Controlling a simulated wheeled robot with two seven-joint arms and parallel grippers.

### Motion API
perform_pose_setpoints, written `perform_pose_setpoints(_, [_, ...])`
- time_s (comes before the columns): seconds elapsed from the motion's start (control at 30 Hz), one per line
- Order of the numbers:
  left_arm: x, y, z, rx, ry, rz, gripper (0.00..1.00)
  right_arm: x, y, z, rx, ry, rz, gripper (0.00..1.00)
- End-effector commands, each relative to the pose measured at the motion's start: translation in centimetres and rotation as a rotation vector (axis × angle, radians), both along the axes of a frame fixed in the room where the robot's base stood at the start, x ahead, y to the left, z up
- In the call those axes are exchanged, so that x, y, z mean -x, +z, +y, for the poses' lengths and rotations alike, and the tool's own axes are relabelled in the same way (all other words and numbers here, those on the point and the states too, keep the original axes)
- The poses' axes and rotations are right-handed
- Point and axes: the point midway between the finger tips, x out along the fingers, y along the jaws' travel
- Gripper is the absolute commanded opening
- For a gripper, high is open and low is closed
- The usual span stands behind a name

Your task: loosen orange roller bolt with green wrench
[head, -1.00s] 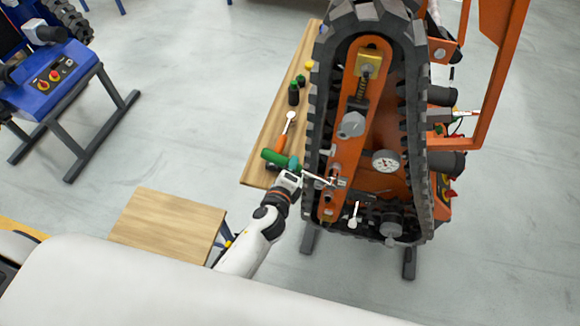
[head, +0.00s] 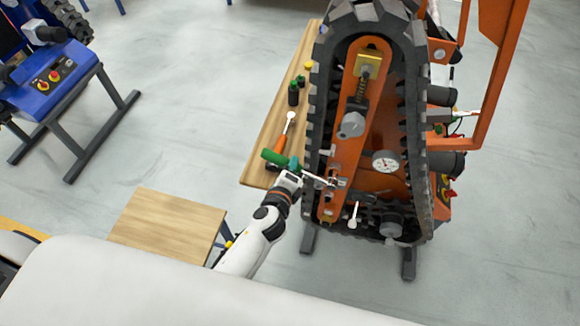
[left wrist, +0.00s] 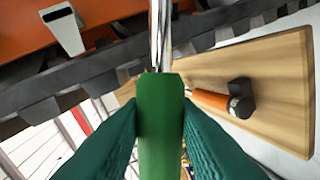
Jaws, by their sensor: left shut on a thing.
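My left gripper (head: 292,176) is shut on the green wrench (head: 274,157) by its green handle. In the left wrist view the handle (left wrist: 160,125) stands upright between my two dark green fingers, with its metal shaft running up out of the picture. In the head view the shaft reaches right to the lower part of the orange track frame (head: 340,150). The wrench's tip is among small metal parts (head: 336,182) there. I cannot tell whether it sits on the orange roller bolt, which I cannot make out. My right gripper is not in view.
A wooden bench (head: 262,150) beside the track holds an orange-handled tool (head: 280,144) and small dark bottles (head: 294,94). The black track (head: 312,130) surrounds the frame. A low wooden table (head: 165,226) stands at lower left.

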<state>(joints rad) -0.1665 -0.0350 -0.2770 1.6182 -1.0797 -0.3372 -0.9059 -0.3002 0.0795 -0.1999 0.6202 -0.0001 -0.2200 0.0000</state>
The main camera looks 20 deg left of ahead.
Motion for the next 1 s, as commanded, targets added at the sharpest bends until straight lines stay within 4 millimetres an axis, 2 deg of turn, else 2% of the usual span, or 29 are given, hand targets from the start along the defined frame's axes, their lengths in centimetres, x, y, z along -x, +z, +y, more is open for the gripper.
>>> perform_pose_setpoints(0.63, [3.1,0.0,0.0,0.0,-0.002,-0.001,0.0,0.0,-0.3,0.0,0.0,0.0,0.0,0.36])
perform_pose_setpoints(1.0, [3.5,0.1,0.0,0.0,-0.001,-0.003,0.0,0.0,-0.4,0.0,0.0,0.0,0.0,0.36])
